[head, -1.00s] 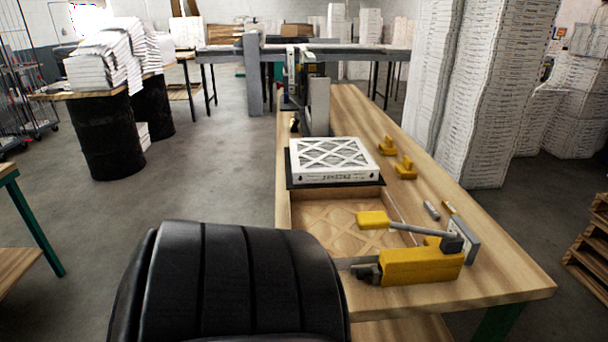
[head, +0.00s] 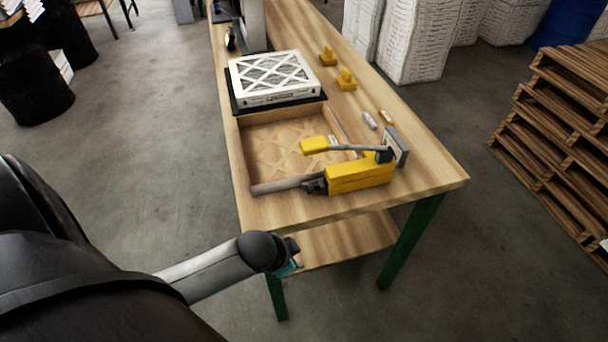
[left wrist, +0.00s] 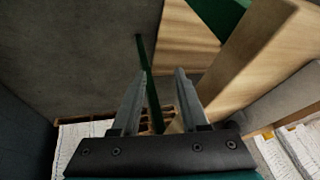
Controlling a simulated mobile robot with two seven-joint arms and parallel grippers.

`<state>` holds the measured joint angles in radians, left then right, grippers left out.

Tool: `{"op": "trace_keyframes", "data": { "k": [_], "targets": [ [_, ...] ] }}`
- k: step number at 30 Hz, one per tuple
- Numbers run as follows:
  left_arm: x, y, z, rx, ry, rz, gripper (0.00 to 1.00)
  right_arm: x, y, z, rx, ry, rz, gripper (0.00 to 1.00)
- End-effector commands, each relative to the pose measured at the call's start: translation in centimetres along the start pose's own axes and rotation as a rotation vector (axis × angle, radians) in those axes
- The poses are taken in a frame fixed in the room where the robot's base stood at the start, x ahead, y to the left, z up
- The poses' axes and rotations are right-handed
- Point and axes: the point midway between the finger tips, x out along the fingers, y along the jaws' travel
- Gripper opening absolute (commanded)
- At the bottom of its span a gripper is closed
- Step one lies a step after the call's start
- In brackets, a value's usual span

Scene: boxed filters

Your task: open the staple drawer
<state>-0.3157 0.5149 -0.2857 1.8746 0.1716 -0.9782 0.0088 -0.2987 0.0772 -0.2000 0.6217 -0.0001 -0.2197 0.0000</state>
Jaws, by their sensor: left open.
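A yellow tool (head: 358,178) with a grey lever and a yellow handle lies near the front of the wooden workbench (head: 430,160). A grey bar (head: 285,185) extends from its left side, over the tray. I cannot tell which part is the staple drawer. My left gripper (head: 292,262) is in front of the bench's near edge, below the top, apart from the tool. In the left wrist view my left gripper (left wrist: 161,75) is open and empty, with a green bench leg and wood edges beyond its fingers. My right gripper is not in view.
A shallow wooden tray (head: 247,140) lies under the tool, with a boxed filter (head: 274,76) behind it. Small yellow blocks (head: 346,79) stand on the bench. A lower shelf (head: 345,240) lies under the bench. Pallets (head: 560,140) stand at right; the floor between is clear.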

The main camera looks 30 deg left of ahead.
Motion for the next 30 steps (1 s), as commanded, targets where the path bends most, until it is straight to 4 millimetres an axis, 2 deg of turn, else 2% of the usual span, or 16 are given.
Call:
{"op": "trace_keyframes", "data": {
  "k": [1,3,9,15,19,23,26,30],
  "targets": [
    [-3.4,-1.4,-2.8,0.061,0.039,-0.01,0.44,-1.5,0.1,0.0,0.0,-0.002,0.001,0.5],
    [-6.1,-2.8,-5.0,0.143,0.074,-0.017,0.44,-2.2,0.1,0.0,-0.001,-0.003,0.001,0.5],
    [-10.2,-6.9,-8.1,0.332,0.122,-0.042,0.44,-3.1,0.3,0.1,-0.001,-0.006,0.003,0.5],
    [-13.3,-10.1,-9.1,0.45,0.121,-0.063,0.44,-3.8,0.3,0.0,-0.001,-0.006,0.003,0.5],
    [-14.4,-11.2,-9.3,0.485,0.114,-0.071,0.44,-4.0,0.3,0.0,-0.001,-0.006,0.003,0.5],
    [-14.5,-11.6,-9.3,0.494,0.112,-0.072,0.44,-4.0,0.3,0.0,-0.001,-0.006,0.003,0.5],
    [-13.8,-11.7,-9.5,0.492,0.114,-0.072,0.44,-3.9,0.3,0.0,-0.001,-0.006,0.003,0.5],
    [-11.8,-11.6,-9.8,0.491,0.115,-0.071,0.44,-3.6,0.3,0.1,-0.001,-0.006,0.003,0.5]
  ]
}}
